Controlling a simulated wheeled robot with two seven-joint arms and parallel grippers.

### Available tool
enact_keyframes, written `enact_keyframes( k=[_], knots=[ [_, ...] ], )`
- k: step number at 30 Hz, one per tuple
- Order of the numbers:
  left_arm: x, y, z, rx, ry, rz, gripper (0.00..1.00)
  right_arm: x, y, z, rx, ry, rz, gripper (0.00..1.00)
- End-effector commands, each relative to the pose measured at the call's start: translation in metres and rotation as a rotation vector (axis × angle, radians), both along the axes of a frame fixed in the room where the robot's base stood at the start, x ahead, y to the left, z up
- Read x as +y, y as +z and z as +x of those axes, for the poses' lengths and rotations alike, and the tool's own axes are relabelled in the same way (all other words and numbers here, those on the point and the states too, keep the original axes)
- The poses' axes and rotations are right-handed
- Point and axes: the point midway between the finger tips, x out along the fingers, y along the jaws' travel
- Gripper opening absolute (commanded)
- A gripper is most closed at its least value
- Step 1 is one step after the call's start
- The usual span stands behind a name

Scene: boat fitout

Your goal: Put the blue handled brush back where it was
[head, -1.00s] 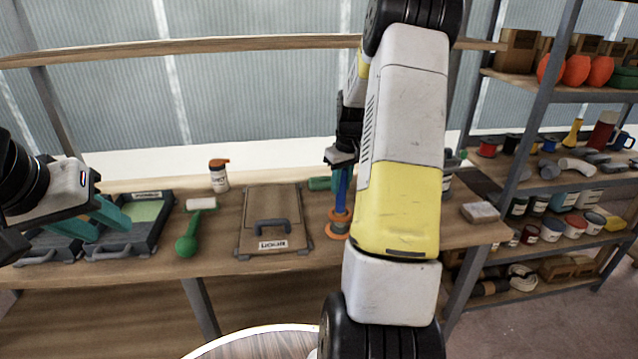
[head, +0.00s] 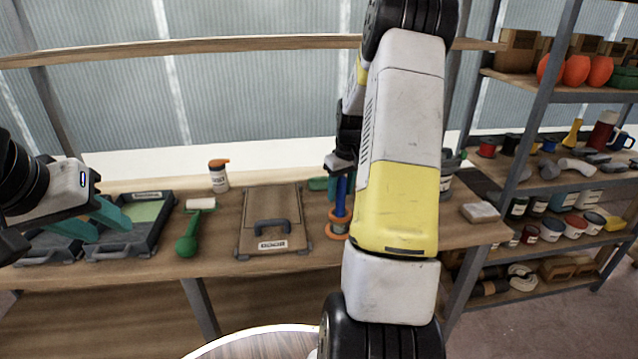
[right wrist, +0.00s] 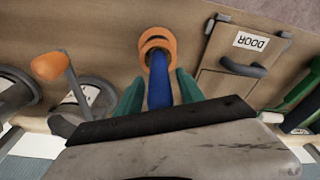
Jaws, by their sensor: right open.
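The blue handle of the brush (head: 341,188) stands upright on the bench, with orange rings (head: 337,230) around its lower end. In the right wrist view the blue handle (right wrist: 158,82) runs up from the orange rings (right wrist: 157,42). My right gripper (right wrist: 158,92) is open, with one teal finger on each side of the handle. Whether either finger touches it I cannot tell. The bristles are not visible. My right arm hides part of the bench beside the brush. My left gripper (head: 112,228) is open and empty in front of the black trays at left.
Left of the brush lie a brown case labelled DOOR (head: 272,212), a green-handled roller (head: 187,243) and a black tray (head: 155,235). An orange-capped bottle (head: 219,176) stands behind. A white block (head: 480,212) lies at right. A stocked shelf (head: 560,185) stands further right.

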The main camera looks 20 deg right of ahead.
Motion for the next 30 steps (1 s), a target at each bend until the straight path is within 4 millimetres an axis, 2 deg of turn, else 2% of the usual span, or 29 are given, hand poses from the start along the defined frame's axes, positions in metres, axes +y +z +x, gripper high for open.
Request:
enact_keyframes(
  k=[15,22,26,29,30],
  knots=[
    [0.0,0.0,0.0,0.0,0.0,0.0,0.36,-0.002,0.097,-0.014,-0.004,0.001,-0.002,0.45],
    [0.0,0.0,0.0,0.0,0.0,0.0,0.36,0.002,0.121,-0.019,-0.008,0.001,-0.001,0.45],
    [0.0,0.0,0.0,0.0,0.0,0.0,0.36,0.029,0.149,-0.034,-0.048,-0.004,0.003,0.45],
    [0.0,0.0,0.0,0.0,0.0,0.0,0.36,0.067,0.18,-0.061,-0.105,-0.014,0.014,0.45],
    [0.0,0.0,0.0,0.0,0.0,0.0,0.36,0.083,0.192,-0.075,-0.13,-0.02,0.021,0.45]
  ],
)
